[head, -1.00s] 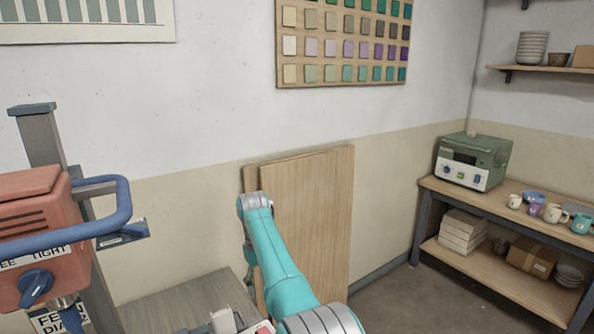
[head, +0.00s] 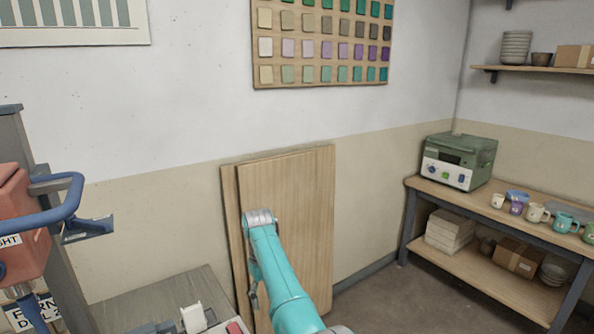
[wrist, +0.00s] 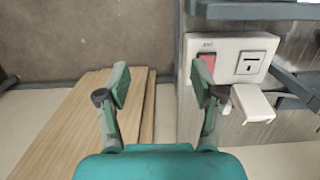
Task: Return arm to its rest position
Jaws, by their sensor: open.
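My gripper (wrist: 160,95) is open and empty in the wrist view. In the head view, my teal arm (head: 278,270) reaches up in front of the wooden boards (head: 305,200) leaning on the wall.
A red machine (head: 18,225) with a blue handle (head: 65,205) stands at the left, beside a grey worktop (head: 150,298). At the right a shelf bench (head: 430,190) holds a green device (head: 460,160) and several mugs (head: 538,212). Open floor (head: 410,295) lies between.

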